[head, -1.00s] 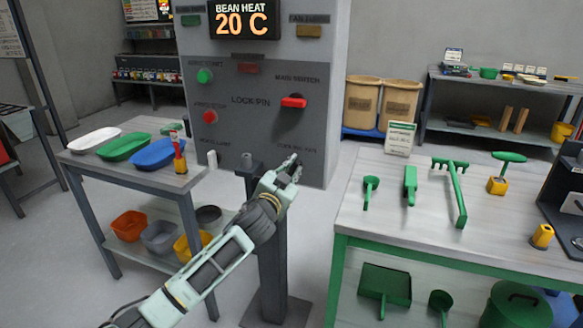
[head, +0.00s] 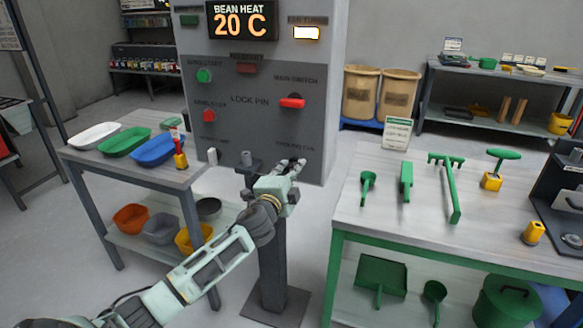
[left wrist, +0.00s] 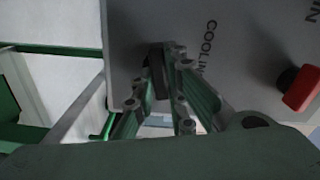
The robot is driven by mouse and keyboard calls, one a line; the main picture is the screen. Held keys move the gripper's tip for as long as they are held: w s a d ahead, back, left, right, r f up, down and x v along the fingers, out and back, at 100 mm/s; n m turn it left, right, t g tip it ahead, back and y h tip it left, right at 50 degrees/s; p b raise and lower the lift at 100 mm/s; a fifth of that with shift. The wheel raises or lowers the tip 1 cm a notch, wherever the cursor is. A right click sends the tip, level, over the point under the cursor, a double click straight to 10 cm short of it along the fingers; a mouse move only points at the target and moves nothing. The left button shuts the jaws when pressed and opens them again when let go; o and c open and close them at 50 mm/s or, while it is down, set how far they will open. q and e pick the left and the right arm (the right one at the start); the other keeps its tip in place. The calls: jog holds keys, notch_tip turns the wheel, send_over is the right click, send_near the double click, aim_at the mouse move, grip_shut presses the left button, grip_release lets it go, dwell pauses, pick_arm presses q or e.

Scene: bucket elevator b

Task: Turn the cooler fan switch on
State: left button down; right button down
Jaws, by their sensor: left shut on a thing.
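The cooler fan switch (left wrist: 156,78) is a dark knob low on the grey control panel (head: 240,110). The label beside it in the left wrist view starts with "COOLIN". My left gripper (head: 291,166) reaches the panel's lower right part, under the "COOLING FAN" label, and hides the knob in the head view. In the left wrist view its fingers (left wrist: 163,84) are shut on the knob, one on each side. A lamp (head: 306,33) at the panel's upper right is lit bright. My right gripper is not in view.
The red main switch (head: 292,102) sits above my gripper on the panel. A grey post (head: 270,255) stands in front of the panel. A table with bowls (head: 130,165) is at left, a green-framed table with tools (head: 400,235) at right.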

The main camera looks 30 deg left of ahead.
pick_arm(q)
jog(key=shift+f+m+p, duration=0.1)
jog(key=shift+m+p, duration=0.2)
jog(key=shift+m, duration=1)
jog(key=c, duration=1.8)
grip_release()
jog(key=shift+o, duration=0.2)
jog(key=shift+s, duration=0.1)
jog(key=v, duration=1.2)
jog(key=shift+d, duration=0.1)
